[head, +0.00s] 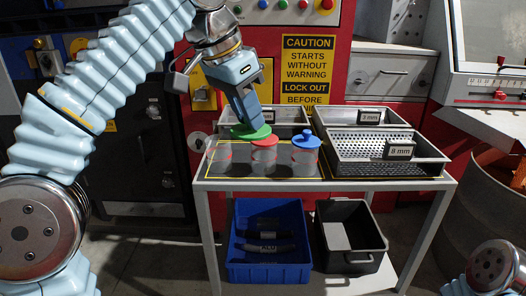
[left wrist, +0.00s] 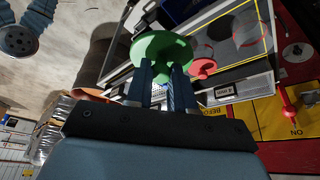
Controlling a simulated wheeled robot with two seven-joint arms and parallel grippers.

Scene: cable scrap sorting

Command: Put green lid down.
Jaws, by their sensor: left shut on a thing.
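The green lid (head: 242,133) is in my left gripper (head: 254,122), above the rear left part of the table; it also shows in the left wrist view (left wrist: 160,46). The gripper (left wrist: 161,88) is shut on the lid's underside or knob; the contact is partly hidden. A clear jar (head: 219,158) without a lid stands at the left. Beside it is a jar with a red lid (head: 264,142), then a jar with a blue lid (head: 306,139). Whether the green lid touches anything is unclear. My right gripper is out of view.
The grey table (head: 328,184) has a yellow-outlined dark area around the jars. Perforated trays (head: 385,142) stand at the right, and another tray (head: 284,117) behind the jars. A blue crate (head: 268,272) and a black crate (head: 349,261) are below.

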